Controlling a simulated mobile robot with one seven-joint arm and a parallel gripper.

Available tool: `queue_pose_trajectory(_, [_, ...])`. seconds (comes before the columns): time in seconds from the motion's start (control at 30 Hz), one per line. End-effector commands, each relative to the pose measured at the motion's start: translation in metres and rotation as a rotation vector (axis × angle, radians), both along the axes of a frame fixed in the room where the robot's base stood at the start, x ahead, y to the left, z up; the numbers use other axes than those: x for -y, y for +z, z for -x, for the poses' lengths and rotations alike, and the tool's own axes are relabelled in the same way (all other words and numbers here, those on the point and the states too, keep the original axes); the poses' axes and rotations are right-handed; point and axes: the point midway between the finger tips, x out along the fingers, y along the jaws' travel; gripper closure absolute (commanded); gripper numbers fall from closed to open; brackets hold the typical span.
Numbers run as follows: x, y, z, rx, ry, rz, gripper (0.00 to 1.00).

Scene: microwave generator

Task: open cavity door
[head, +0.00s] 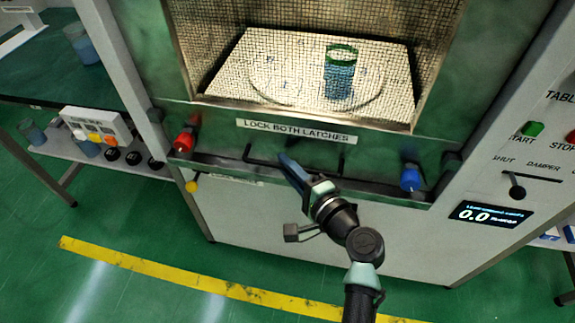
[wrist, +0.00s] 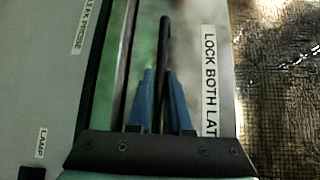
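The cavity door (head: 395,143) has a green frame and a mesh window, and it looks closed in the head view. A black bar handle (head: 262,158) runs along its lower edge under the "LOCK BOTH LATCHES" label (head: 298,131). My gripper (head: 288,163) reaches up to the handle from below. In the wrist view its blue fingers (wrist: 160,95) stand close on both sides of the black handle (wrist: 165,45) and appear shut on it. A red latch knob (head: 184,141) is at the door's lower left and a blue one (head: 410,178) at its lower right.
Behind the mesh, a beaker of blue liquid (head: 340,75) stands on a round plate. A control panel with a display (head: 490,214) and damper lever is at right. A side table (head: 28,92) with glassware and a switch box (head: 95,128) is at left. The green floor in front is clear.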

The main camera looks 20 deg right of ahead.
Motion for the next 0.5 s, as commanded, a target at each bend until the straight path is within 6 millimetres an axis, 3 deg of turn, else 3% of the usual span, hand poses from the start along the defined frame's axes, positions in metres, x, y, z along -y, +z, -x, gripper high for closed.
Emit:
queue_pose_trajectory(0.1, [0.0, -0.0001, 0.0002, 0.0, 0.0, 0.0, 1.0])
queue_pose_trajectory(0.5, [0.0001, -0.0001, 0.0004, 0.0, 0.0, 0.0, 1.0])
